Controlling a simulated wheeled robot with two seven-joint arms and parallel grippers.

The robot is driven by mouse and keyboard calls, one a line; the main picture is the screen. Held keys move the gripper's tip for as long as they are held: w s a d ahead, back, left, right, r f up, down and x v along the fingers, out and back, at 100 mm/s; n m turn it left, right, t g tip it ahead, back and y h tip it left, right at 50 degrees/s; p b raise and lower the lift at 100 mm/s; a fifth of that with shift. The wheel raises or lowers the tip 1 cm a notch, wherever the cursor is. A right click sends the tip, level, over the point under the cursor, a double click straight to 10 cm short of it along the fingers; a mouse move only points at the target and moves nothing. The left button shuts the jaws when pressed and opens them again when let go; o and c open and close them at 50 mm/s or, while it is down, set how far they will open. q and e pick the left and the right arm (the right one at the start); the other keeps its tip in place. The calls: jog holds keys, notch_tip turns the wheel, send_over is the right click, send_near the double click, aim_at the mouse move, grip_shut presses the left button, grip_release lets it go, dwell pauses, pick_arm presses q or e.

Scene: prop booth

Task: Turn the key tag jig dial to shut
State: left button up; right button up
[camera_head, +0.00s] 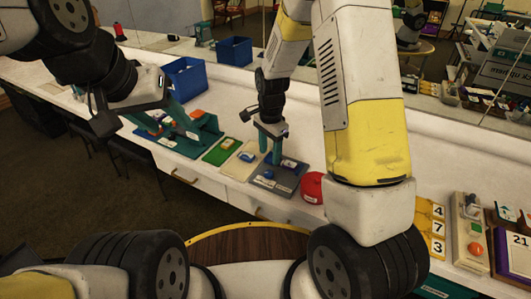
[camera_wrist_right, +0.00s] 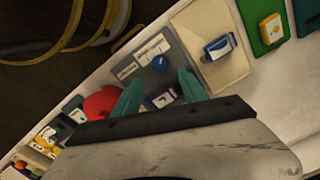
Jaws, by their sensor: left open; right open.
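A grey board (camera_head: 279,179) with a round blue dial and white labels lies on the white counter; it appears to be the key tag jig. The blue dial (camera_wrist_right: 160,62) shows in the wrist view near the board's upper edge. The label text is too small to read. My right gripper (camera_head: 270,150) is open above the board, its teal fingers pointing down; in the wrist view its fingertips (camera_wrist_right: 158,88) are apart on either side of a white and blue piece, with the dial beyond them. My left gripper (camera_head: 160,118) is at the left, over a blue board; its fingers are hard to make out.
A cream board (camera_head: 243,163) and a green board (camera_head: 221,152) lie left of the grey one. A red round object (camera_head: 312,187) sits close on its right. Blue bins (camera_head: 187,78) stand behind. Numbered yellow cards (camera_head: 431,229) are farther right. The counter behind the boards is partly clear.

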aim_at(269, 172)
notch_tip(269, 172, down, 8)
jog(key=shift+f, duration=0.1)
dwell(0.4)
grip_shut()
